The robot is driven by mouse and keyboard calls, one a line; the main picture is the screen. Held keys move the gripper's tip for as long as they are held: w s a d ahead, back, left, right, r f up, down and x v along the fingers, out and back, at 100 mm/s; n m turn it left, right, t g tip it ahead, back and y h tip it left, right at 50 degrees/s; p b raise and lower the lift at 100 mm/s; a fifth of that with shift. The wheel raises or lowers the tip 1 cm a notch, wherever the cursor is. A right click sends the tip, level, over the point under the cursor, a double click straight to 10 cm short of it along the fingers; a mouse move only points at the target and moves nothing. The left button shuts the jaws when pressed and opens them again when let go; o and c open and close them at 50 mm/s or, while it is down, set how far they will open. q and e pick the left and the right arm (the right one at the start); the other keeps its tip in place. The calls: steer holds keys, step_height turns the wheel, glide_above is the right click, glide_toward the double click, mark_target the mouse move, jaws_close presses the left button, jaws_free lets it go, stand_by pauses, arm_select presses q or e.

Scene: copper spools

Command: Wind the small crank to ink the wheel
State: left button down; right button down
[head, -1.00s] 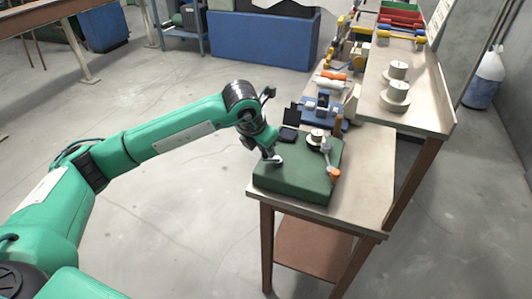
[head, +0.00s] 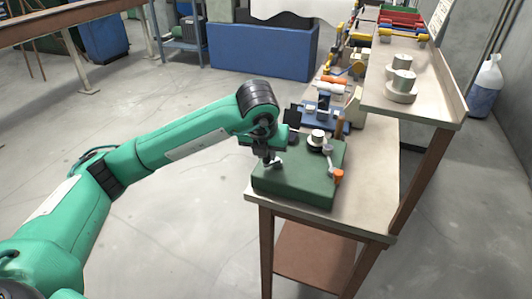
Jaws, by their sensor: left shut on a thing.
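A green box-shaped device (head: 290,185) sits on the near end of the bench. A pale round wheel (head: 317,137) stands on its top towards the back. An arm with an orange handle (head: 338,175) is at its right side. My left gripper (head: 270,160) points down over the device's left part. It is shut on a small silvery piece, which looks like the small crank (head: 278,161). The fingers hide most of this crank. My right gripper is not in view.
A blue device (head: 320,116) and small tools crowd the bench behind the green device. A raised shelf (head: 432,107) on the right carries metal spools (head: 401,82). The bench top (head: 372,170) right of the device is clear.

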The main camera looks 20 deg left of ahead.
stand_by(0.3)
arm_select(q)
steer(key=c, duration=1.3)
jaws_free()
